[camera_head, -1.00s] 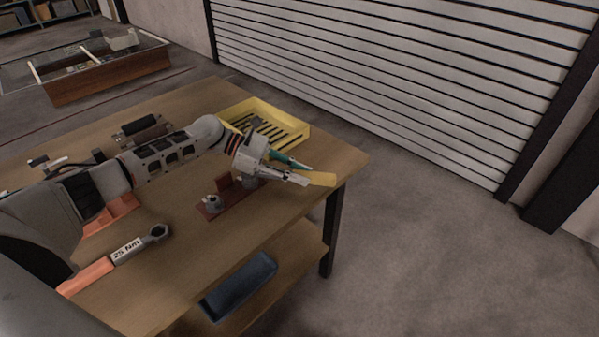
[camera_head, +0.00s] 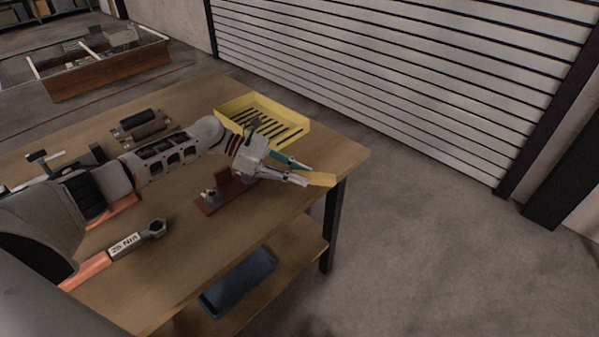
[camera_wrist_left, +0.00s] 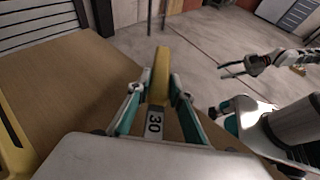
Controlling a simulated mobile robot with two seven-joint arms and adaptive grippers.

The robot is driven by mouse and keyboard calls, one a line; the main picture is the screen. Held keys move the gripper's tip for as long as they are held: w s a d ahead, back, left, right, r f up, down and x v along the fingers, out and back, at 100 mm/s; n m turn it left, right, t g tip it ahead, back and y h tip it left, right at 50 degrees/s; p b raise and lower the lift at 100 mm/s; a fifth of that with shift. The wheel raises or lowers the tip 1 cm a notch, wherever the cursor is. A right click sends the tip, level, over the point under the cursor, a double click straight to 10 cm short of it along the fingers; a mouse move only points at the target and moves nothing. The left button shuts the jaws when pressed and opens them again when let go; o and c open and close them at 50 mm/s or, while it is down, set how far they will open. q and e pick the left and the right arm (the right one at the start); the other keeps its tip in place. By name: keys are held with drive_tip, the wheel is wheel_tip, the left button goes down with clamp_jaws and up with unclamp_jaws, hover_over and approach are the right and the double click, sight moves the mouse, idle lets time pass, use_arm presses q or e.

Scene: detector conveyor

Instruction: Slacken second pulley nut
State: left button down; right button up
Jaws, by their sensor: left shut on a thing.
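My left gripper (camera_head: 288,170) is shut on a yellow-handled wrench (camera_head: 321,180) over the right part of the table. In the left wrist view the wrench (camera_wrist_left: 161,75) lies between the teal fingers and carries a "30" label. Its working end is hidden by the gripper. A red-brown base (camera_head: 206,209) with a small upright nut post (camera_head: 210,196) stands just below and left of the gripper. A second post is mostly covered by the gripper, so I cannot tell whether the wrench touches it. In the left wrist view my right gripper (camera_wrist_left: 231,69) is open, away from the table.
A yellow slotted tray (camera_head: 300,130) stands behind the left gripper. Dark rollers (camera_head: 140,122) lie further left. A blue bin (camera_head: 238,281) sits on the lower shelf.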

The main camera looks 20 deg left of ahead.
use_arm(q)
drive_tip(key=shift+w, duration=0.1)
idle(0.5)
drive_tip(key=shift+w+a+r+n+t+p, duration=0.1)
drive_tip(key=shift+w+n+t+p, duration=0.25)
drive_tip(key=shift+p, duration=0.2)
drive_tip(key=shift+w+a+n+t+y+p, duration=0.1)
drive_tip(key=shift+w+n+t+y+p, duration=0.25)
drive_tip(key=shift+w+t+p, duration=0.15)
drive_tip(key=shift+w, duration=0.15)
drive_tip(key=shift+w+a+n+t+y+p, duration=0.35)
drive_tip(key=shift+w+a+n+t+p, duration=0.2)
drive_tip(key=shift+w+n+t+p, duration=0.65)
drive_tip(key=shift+s+a+p, duration=0.1)
drive_tip(key=shift+p, duration=0.2)
